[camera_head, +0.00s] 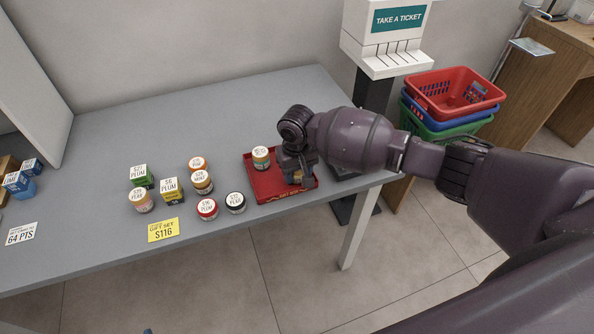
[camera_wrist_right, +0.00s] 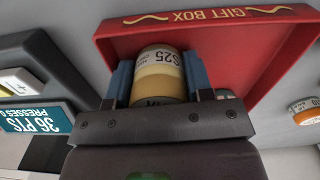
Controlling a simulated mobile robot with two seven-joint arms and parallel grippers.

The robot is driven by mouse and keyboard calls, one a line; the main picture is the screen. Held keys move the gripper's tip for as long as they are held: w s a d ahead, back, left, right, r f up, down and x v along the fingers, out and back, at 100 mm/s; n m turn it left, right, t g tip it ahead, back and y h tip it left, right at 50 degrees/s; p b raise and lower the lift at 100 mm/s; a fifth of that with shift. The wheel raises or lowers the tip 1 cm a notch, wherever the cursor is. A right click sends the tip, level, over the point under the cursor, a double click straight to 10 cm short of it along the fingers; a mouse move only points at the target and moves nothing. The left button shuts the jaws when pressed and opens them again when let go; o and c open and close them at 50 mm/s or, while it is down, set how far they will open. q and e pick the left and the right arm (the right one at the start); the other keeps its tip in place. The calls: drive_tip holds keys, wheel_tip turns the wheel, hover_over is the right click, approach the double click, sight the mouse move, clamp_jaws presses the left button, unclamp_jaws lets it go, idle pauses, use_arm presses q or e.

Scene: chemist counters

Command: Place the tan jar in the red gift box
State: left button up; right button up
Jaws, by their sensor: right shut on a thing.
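The red gift box (camera_head: 268,188) is a shallow open tray near the right end of the grey counter. It also fills the top of the wrist view (camera_wrist_right: 130,45). My right gripper (camera_head: 297,178) is over the box's right part, pointing down. In the wrist view its blue fingers are shut on the tan jar (camera_wrist_right: 158,82), labelled S25, with the red box behind it. In the head view my gripper mostly hides this jar, and I cannot tell whether it touches the box floor. Another white-lidded jar (camera_head: 261,157) stands in the box's back left. My left gripper is not in view.
A yellow price card (camera_head: 163,230) lies at the front edge. Stacked baskets (camera_head: 455,92) and a ticket stand (camera_head: 385,50) are beyond the counter.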

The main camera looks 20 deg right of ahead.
drive_tip(key=o, duration=0.7)
wheel_tip(320, 180, up, 12)
drive_tip(key=shift+r+p, duration=0.15)
drive_tip(key=shift+p, duration=0.85)
